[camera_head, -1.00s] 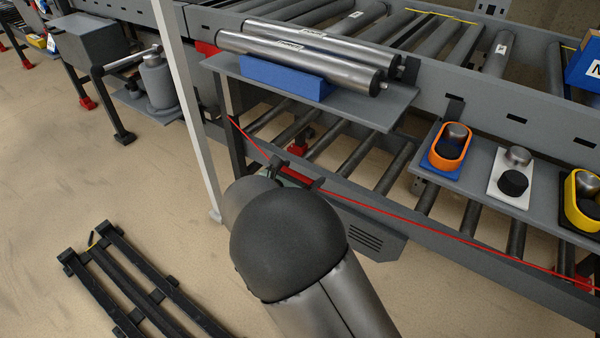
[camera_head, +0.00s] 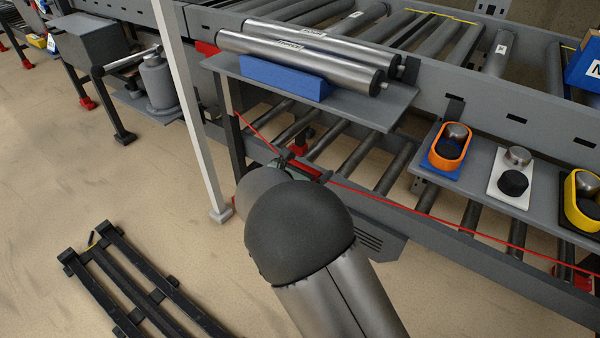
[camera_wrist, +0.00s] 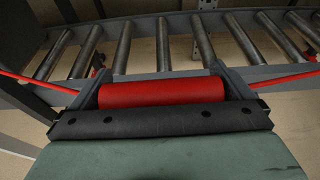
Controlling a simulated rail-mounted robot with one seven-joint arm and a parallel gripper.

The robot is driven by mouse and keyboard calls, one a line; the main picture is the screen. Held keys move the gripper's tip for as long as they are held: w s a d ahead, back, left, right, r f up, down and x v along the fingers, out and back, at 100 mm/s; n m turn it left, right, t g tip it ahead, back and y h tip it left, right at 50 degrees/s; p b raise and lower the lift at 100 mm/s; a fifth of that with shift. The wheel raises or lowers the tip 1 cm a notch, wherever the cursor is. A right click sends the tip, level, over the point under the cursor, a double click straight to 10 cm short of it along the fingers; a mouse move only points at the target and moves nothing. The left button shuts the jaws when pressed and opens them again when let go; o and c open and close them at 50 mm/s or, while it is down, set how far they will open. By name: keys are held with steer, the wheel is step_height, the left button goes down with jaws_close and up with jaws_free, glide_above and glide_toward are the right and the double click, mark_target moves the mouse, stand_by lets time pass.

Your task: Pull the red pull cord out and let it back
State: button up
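The red pull cord (camera_head: 450,226) runs along the front of the conveyor and bends toward my gripper. In the wrist view the cord (camera_wrist: 288,78) comes in from both sides. A thick red cylinder-shaped grip (camera_wrist: 160,92) on it lies crosswise between my fingers. My gripper (camera_wrist: 162,88) has a finger against each end of this grip and appears shut on it. In the head view my gripper (camera_head: 304,169) is at the cord's bend, below the roller shelf, partly hidden behind my dark rounded wrist.
A grey shelf (camera_head: 375,107) with two steel rollers on a blue block juts out above my gripper. A pale upright post (camera_head: 186,100) stands left. Orange (camera_head: 436,160) and yellow holders sit on the right shelf. A black rack (camera_head: 140,285) lies on the floor, lower left.

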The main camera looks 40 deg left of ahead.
steer(key=shift+s, duration=0.1)
steer(key=s, duration=0.6)
steer(key=shift+s+d+p, duration=0.15)
steer(key=shift+s+p, duration=0.25)
stand_by(0.3)
